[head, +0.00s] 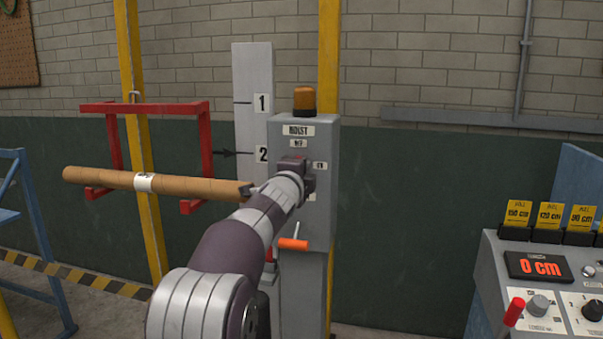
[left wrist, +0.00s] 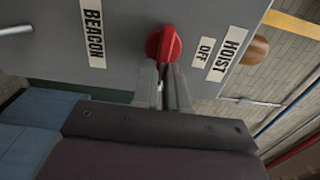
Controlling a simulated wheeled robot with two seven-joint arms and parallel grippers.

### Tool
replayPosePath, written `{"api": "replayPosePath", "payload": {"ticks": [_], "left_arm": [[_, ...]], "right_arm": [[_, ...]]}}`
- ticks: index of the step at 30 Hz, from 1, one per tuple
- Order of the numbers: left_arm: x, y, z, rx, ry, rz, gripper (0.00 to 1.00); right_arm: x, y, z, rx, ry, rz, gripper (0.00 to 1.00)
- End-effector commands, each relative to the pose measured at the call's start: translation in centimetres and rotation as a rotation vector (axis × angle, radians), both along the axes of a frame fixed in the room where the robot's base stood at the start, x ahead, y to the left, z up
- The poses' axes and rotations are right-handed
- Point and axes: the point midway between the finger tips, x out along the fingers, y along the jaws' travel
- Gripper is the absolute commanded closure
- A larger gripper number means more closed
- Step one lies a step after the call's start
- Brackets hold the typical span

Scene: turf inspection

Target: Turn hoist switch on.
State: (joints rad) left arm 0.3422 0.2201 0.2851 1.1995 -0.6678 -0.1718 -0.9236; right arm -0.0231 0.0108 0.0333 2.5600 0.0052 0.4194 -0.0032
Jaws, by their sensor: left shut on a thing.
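The hoist switch is a red knob (left wrist: 164,44) on the grey hoist box (head: 322,225), beside an OFF label (left wrist: 205,49) and under a HOIST label (head: 298,130). An ON label (head: 320,166) shows right of the knob in the head view. My left gripper (head: 297,168) is at the box front; in the left wrist view its fingers (left wrist: 164,75) are shut on the red knob. The fingers partly cover the knob, and I cannot tell which label it points to. The amber beacon (head: 304,100) on top looks unlit. My right gripper is not in view.
A cardboard roll (head: 110,179) rests on a red frame (head: 150,108) left of the box. An orange-handled lever (head: 293,244) sits low on the box. A control console (head: 490,270) with a display reading 0 cm (head: 540,266) stands at right. Floor between is free.

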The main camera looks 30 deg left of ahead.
Motion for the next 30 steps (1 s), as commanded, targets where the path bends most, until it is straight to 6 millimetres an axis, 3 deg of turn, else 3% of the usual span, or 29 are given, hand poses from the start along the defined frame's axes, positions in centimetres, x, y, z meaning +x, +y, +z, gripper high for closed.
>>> {"api": "replayPosePath", "payload": {"ticks": [9,10,12,23,26,30], "left_arm": [[0.1,-0.1,-0.3,0.002,0.006,-0.001,1.0],[0.1,-0.1,-0.3,0.002,0.006,-0.001,0.81],[0.1,-0.1,-0.3,0.002,0.006,-0.001,0.62],[-0.6,-0.2,-0.2,0.002,0.001,0.0,0.62],[-2.2,-0.5,-0.3,0.002,0.0,0.0,0.62],[-5.8,-1.4,-0.3,0.003,0.0,0.0,0.62]], "right_arm": [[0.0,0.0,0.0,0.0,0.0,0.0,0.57],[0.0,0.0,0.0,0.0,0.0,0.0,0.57],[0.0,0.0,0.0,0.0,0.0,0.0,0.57],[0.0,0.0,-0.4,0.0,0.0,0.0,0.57],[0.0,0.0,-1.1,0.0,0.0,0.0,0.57],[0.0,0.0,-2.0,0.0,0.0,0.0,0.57]]}}
